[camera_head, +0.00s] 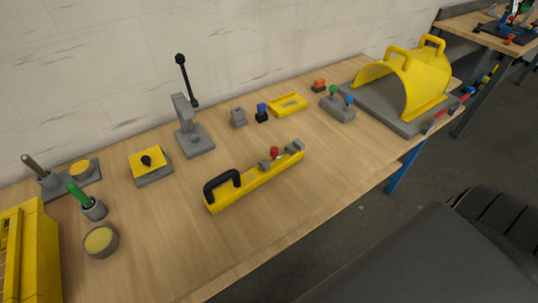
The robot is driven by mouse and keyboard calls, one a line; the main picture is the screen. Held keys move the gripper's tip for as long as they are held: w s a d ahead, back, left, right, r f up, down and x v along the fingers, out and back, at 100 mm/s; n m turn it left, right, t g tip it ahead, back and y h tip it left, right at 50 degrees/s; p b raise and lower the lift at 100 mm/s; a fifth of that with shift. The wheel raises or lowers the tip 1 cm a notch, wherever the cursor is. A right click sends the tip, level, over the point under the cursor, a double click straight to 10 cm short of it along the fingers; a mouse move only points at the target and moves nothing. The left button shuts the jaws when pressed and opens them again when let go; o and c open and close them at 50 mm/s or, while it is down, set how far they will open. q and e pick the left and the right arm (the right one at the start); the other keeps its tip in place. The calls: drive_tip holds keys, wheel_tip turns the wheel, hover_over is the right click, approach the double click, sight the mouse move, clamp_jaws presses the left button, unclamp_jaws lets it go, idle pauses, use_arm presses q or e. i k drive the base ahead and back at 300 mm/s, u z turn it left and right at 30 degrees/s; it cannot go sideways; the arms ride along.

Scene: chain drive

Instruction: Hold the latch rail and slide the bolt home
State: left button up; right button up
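The latch rail (256,184) is a long yellow bar lying on the wooden workbench, near the middle of the head view. A black handle (221,184) arches over its left end. The bolt, with a red knob (275,153), sits near the right end between grey blocks (291,147). I cannot tell from this distance exactly how far the bolt reaches into the end block. Neither of my grippers is in view, and nothing touches the rail.
Behind the rail stand a grey lever press (193,138), a yellow box with a black knob (150,164) and small blocks. A large yellow guard (415,80) stands at the right. A round cup (101,241) and yellow cabinet (31,252) are at the left. The bench around the rail is clear.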

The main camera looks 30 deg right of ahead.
sight(274, 150)
drive_tip(key=u, duration=2.85)
drive_tip(key=k, duration=2.35)
drive_tip(key=z, duration=2)
